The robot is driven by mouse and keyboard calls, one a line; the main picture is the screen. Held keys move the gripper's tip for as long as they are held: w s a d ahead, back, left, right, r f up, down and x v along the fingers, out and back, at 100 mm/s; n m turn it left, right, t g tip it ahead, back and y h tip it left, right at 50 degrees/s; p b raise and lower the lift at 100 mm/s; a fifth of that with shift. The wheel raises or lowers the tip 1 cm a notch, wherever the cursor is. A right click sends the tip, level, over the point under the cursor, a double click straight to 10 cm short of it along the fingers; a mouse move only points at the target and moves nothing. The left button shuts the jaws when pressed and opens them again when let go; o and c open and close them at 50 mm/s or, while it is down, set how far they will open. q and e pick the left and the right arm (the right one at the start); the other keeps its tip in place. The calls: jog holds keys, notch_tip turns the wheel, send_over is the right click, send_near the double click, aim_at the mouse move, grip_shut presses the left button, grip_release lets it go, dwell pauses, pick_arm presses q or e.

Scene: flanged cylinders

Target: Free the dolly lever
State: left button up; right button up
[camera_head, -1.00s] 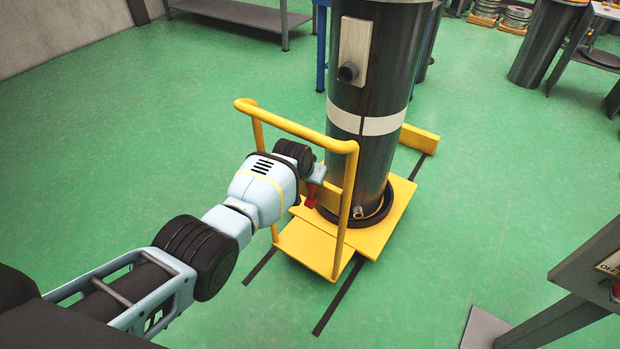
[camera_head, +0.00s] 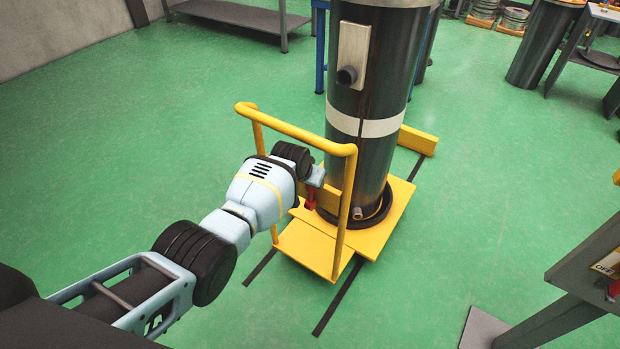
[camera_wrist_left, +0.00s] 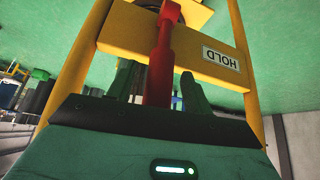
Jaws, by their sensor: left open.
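The yellow dolly (camera_head: 305,248) stands on the green floor with a dark cylinder (camera_head: 350,165) upright on its plate. The red dolly lever (camera_head: 309,197) hangs behind the handle frame, near the cylinder's base. In the left wrist view the red lever (camera_wrist_left: 159,72) passes between my left gripper's fingers, in front of a yellow crossbar with a HOLD label (camera_wrist_left: 221,58). My left gripper (camera_head: 318,178) is open, with its fingers on either side of the lever. Contact between fingers and lever cannot be told. My right gripper is out of view.
The yellow handle frame (camera_head: 300,132) rises close beside my left wrist. A grey stand with an OFF label (camera_head: 606,263) is at the right edge. A dark bench (camera_head: 240,14) stands at the back left. The green floor left of the dolly is clear.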

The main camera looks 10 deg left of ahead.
pick_arm(q)
jog(key=p+v, duration=0.3)
jog(key=v, duration=0.4)
jog(key=shift+w, duration=0.15)
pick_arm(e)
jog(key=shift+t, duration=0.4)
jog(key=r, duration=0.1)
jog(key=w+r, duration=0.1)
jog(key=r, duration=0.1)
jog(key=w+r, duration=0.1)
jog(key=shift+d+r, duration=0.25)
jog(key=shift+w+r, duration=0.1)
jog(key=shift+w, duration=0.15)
